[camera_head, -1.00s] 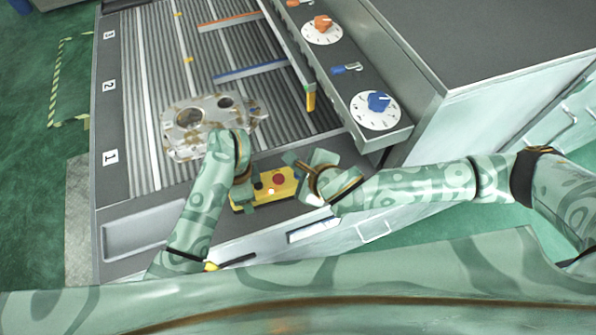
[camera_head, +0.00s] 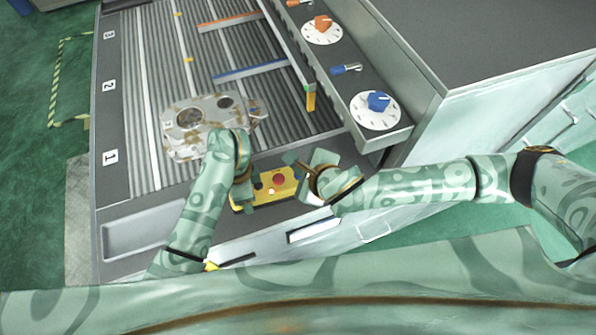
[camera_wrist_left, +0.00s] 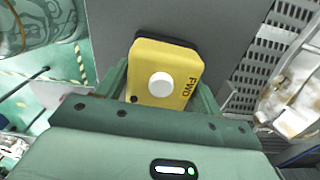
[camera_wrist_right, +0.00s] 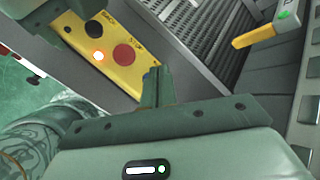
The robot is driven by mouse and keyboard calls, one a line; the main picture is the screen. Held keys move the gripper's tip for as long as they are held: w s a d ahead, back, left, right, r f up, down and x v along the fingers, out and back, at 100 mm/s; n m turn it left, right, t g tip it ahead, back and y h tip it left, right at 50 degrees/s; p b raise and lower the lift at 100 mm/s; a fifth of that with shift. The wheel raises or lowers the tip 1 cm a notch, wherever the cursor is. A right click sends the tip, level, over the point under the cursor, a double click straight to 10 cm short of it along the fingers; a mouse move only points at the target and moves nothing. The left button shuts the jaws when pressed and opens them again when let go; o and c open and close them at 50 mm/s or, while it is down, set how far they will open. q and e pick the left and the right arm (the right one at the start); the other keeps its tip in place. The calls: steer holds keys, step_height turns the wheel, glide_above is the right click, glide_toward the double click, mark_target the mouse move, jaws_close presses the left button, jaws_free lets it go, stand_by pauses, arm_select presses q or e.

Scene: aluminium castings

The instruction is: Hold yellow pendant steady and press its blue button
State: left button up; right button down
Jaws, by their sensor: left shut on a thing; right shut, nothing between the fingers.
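The yellow pendant (camera_head: 284,191) lies across the front edge of the machine bed. It carries a red button, a black button and a small glowing lamp. My left gripper (camera_head: 241,190) is shut on its left end. In the left wrist view the pendant (camera_wrist_left: 181,65) sits between the fingers, with a white button and the letters FWD. My right gripper (camera_head: 299,167) is shut and empty at the pendant's right end. In the right wrist view its fingertips (camera_wrist_right: 158,76) are close to the pendant (camera_wrist_right: 126,74), near the red button; contact cannot be told.
A stained aluminium casting (camera_head: 183,142) lies on the ribbed bed (camera_head: 150,60) just beyond my left gripper. A control panel with an orange knob (camera_head: 322,23) and a blue knob (camera_head: 379,102) stands at the right. A blue bar (camera_head: 250,70) crosses the bed.

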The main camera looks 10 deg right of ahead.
steer(key=shift+f, duration=0.15)
steer(key=shift+f, duration=0.25)
steer(key=shift+f, duration=0.45)
stand_by(0.7)
stand_by(0.4)
steer(key=shift+r, duration=0.9)
step_height(320, 180, up, 5)
stand_by(0.7)
